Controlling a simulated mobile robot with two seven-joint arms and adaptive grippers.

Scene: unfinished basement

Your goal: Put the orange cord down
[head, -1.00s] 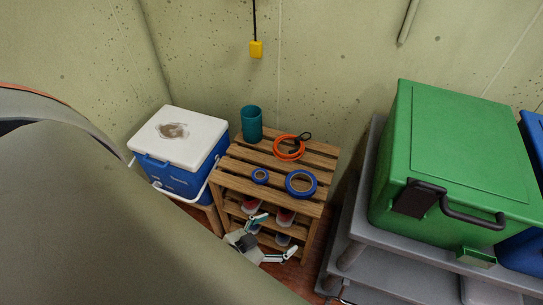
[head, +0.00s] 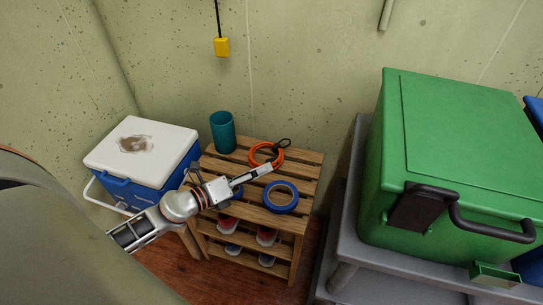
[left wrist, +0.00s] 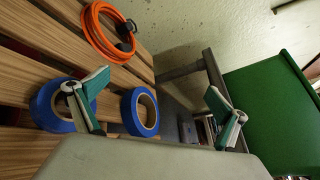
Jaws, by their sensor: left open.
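The orange cord (head: 253,157) lies coiled on the slatted top of the wooden rack (head: 310,172), toward the back, with a black end at its right. It also shows at the top of the left wrist view (left wrist: 89,30). My left gripper (head: 232,171) is open and empty above the rack top, in front of the cord and apart from it. In the left wrist view its two fingers (left wrist: 157,100) are spread wide, with the cord beyond them at upper left. My right gripper is not in view.
A blue tape roll (head: 268,199) lies at the front right of the rack top; a smaller roll is mostly behind my arm. A teal cup (head: 222,133) stands at the back left. A blue-white cooler (head: 175,140) is left, a green box (head: 450,140) on a grey shelf right.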

